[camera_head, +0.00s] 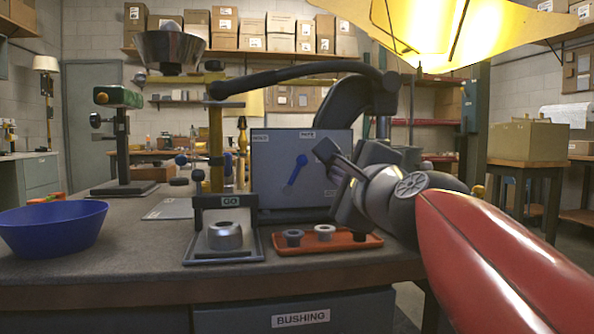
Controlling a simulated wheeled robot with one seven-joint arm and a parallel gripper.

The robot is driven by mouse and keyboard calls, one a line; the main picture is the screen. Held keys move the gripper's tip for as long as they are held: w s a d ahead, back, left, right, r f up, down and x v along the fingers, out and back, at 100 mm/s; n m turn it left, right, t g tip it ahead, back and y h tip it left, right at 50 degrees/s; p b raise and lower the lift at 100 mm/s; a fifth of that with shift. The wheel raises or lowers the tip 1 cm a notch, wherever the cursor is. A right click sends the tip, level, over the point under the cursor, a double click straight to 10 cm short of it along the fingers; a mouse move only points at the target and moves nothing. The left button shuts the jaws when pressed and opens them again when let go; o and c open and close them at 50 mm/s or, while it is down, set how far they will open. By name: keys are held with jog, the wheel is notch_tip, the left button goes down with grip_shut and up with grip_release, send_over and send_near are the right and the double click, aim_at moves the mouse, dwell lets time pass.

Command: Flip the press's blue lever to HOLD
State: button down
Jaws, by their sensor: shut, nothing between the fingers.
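The blue lever (297,172) is mounted on a grey upright panel (268,195) in the middle of the view. Its round knob is at the upper end, tilted up and to the right. Small white labels sit along the panel's top left and top right; a fainter one is at its right side. My wrist hides the panel's lower right.
A blue bowl (52,230) is at left. A black curved arm (290,72) spans above the panel.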

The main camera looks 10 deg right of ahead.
aim_at(295, 173)
jog(key=w, duration=1)
jog(key=shift+a+r, duration=0.1)
jog(key=shift+a, duration=0.25)
jog(key=shift+a+r+n, duration=0.2)
jog(key=shift+n, duration=0.2)
